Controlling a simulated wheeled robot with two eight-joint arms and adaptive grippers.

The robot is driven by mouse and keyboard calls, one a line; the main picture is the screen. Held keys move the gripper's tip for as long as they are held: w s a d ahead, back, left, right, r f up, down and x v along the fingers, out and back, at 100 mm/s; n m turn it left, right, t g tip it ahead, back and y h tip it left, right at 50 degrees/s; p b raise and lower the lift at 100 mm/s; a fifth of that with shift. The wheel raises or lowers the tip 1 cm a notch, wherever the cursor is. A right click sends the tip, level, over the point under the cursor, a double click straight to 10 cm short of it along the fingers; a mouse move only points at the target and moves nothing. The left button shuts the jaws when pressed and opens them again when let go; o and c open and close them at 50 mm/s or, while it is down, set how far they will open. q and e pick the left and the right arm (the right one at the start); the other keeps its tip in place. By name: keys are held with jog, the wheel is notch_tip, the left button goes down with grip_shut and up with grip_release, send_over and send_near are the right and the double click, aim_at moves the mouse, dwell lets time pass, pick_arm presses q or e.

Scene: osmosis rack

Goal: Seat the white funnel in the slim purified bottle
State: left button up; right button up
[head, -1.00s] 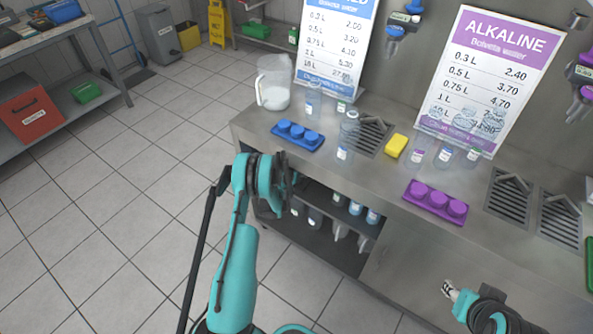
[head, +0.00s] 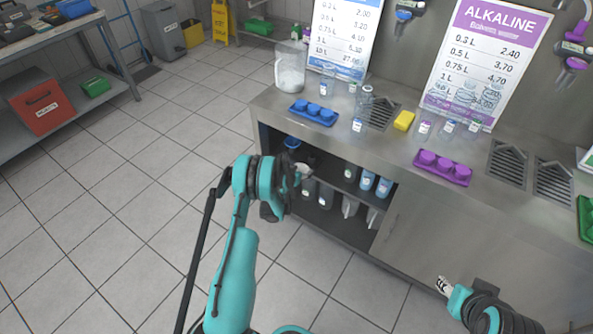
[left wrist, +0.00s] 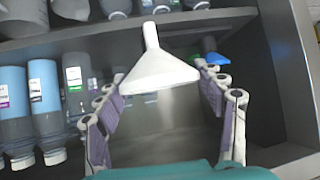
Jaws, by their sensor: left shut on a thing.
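My left gripper (head: 290,183) is in front of the open shelf under the counter. In the left wrist view its fingers (left wrist: 166,112) are shut on the white funnel (left wrist: 160,72), whose wide cone lies between them. In the head view only a small white part of the funnel (head: 304,171) shows beside the gripper. I cannot tell surely which is the slim purified bottle. My right gripper (head: 443,286) is low at the lower right, its jaw state unclear.
The shelf holds several labelled bottles (head: 367,181) and a blue funnel (head: 292,142). The counter's front edge overhangs the shelf.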

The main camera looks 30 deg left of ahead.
pick_arm(q)
jog(key=shift+s+r, duration=0.2)
jog(key=shift+s, duration=0.25)
jog(key=shift+r+p, duration=0.85)
jog(key=shift+r, duration=1.15)
pick_arm(e)
jog(key=shift+v, duration=0.9)
jog(key=shift+w, duration=0.15)
